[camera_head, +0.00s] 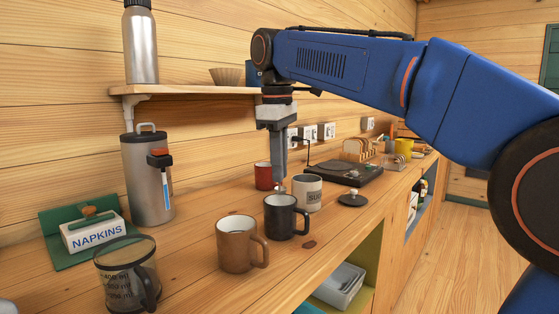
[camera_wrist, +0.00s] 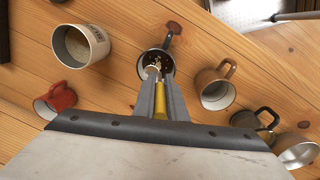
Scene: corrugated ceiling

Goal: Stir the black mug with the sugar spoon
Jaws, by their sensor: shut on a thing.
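The black mug (camera_head: 286,219) stands upright on the wooden counter, with its handle to the right. My gripper (camera_head: 281,180) points straight down over it and is shut on the spoon (camera_wrist: 160,104). In the wrist view the spoon's yellow handle shows between the fingers, and its metal end lies within the black mug's (camera_wrist: 141,69) rim. The mug's contents look dark; how deep the spoon reaches is hidden. The white sugar mug (camera_head: 308,194), lettered "SUG…", stands behind and to the right, and shows at upper left in the wrist view (camera_wrist: 80,45).
A brown mug (camera_head: 235,247) stands close in front at left, and a red mug (camera_head: 263,176) behind. A glass measuring cup (camera_head: 127,280), napkin holder (camera_head: 95,233) and metal dispenser (camera_head: 146,185) are at left. A hotplate (camera_head: 345,173) and small black lid (camera_head: 352,200) are at right. A shelf (camera_head: 190,90) hangs above.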

